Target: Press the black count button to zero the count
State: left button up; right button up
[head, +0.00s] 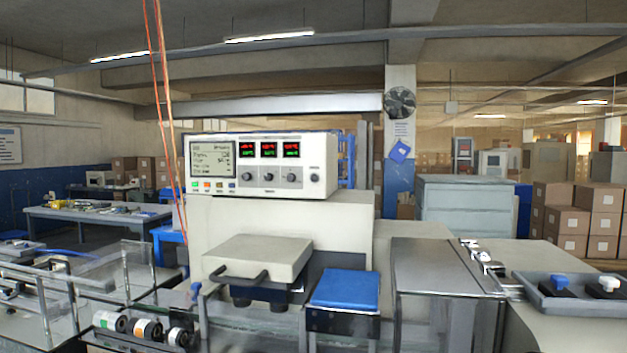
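The cream control box (262,165) stands on top of the wrapper's cream housing (225,217). Its left side has a lit display (212,158) with text too small to read. Under the display is a row of small coloured buttons (207,186), the rightmost one dark. To the right are three red-and-green digit readouts (269,150) with dark round knobs (270,177) below. A small dark round control (314,178) sits at the box's right end. I cannot tell which control is the black count button. Neither of my grippers is in view.
A cream block with a dark handle (258,257) and a blue-topped block (346,289) stand in front of the housing. Film rolls (147,328) lie at lower left. A grey tray (575,296) holds blue-topped and white-topped pieces at right. Orange cords (161,90) hang left of the box.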

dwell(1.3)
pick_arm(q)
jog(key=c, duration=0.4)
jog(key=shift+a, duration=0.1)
